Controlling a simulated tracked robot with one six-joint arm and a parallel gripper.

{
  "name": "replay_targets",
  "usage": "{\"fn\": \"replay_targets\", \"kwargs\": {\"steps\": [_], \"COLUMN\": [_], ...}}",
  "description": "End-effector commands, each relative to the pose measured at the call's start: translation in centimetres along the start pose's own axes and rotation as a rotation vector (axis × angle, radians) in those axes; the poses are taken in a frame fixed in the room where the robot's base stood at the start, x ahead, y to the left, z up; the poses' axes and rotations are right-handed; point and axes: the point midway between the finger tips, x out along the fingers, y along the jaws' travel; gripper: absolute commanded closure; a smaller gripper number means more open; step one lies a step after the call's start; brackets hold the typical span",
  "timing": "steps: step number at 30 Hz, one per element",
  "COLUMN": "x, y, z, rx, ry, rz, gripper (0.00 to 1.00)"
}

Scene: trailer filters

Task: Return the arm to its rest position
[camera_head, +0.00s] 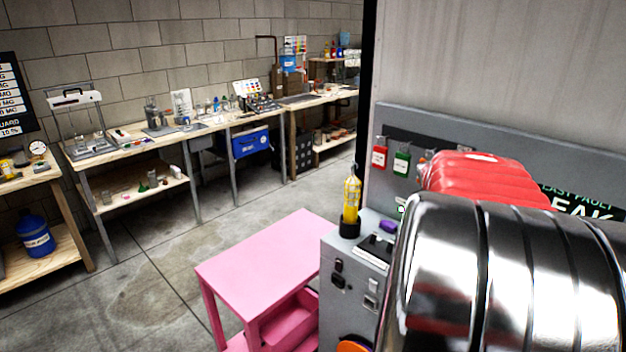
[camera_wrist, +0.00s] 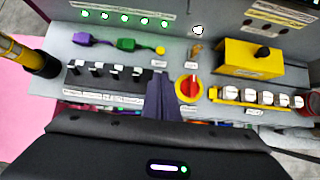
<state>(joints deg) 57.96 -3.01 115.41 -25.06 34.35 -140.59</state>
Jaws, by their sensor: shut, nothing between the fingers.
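My gripper (camera_wrist: 163,95) shows in the wrist view, its dark fingers together with nothing between them. The fingertips are over the grey control panel (camera_wrist: 130,60), just left of a red rotary knob (camera_wrist: 188,88) on a yellow plate. I cannot tell whether they touch the panel. A row of black switches (camera_wrist: 115,75) lies left of the fingers. In the head view I cannot make out my gripper; large shiny ribbed cylinders (camera_head: 520,270) and a red ribbed one (camera_head: 480,178) cover the right side and hide part of the panel.
A yellow post-like object (camera_head: 351,200) stands on the grey cabinet's (camera_head: 345,275) corner. A pink table (camera_head: 260,255) adjoins the cabinet. Purple (camera_wrist: 92,39) and green (camera_wrist: 135,45) plugs and a yellow box (camera_wrist: 253,58) stand on the panel. Floor (camera_head: 150,270) before the workbenches is clear.

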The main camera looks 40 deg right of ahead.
Motion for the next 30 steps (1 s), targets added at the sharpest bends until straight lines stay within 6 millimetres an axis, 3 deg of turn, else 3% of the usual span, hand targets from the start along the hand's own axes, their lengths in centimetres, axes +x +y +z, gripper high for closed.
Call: {"fn": "replay_targets", "kwargs": {"steps": [8, 14, 21, 30], "x": [-0.2, -2.3, -6.9, -12.6], "y": [0.3, 3.1, 8.1, 12.4], "z": [-0.2, -2.2, -7.1, -14.1], "rx": [0.012, 0.13, 0.406, 0.752], "ry": [0.001, 0.016, 0.08, 0.214], "rz": [0.005, 0.049, 0.132, 0.197], "gripper": [1.0, 1.0, 1.0, 1.0]}}
